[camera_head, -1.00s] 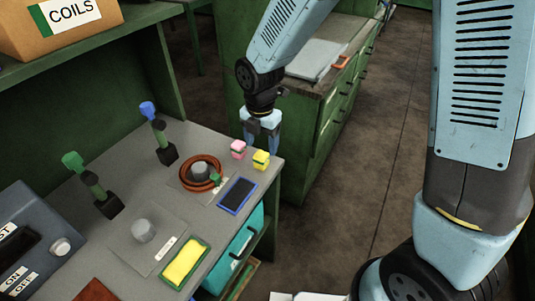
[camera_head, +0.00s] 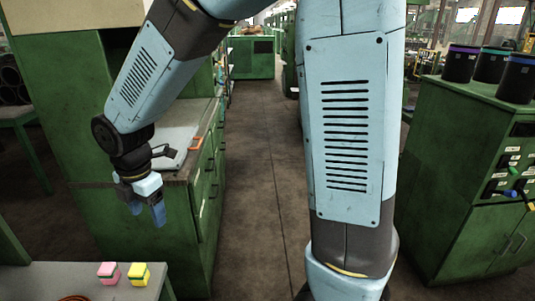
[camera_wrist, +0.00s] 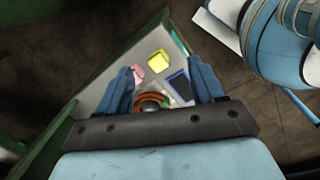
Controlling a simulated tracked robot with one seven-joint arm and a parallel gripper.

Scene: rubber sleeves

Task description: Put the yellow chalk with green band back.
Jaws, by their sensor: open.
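The yellow chalk with green band (camera_head: 139,274) stands on the grey bench near its far right corner. It also shows in the wrist view (camera_wrist: 158,60), in the gap between my fingertips but well below them. My gripper (camera_head: 147,211) is open and empty, pointing down above the bench. Its two blue fingers are spread apart in the wrist view (camera_wrist: 164,68).
A blue-rimmed dark pad (camera_wrist: 180,86) and a reddish-brown ring (camera_wrist: 152,103) lie on the bench near the chalks. A green cabinet (camera_head: 150,235) stands behind the bench. Another green cabinet (camera_head: 450,180) with dark canisters (camera_head: 490,66) stands at right. The aisle floor (camera_head: 258,190) is clear.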

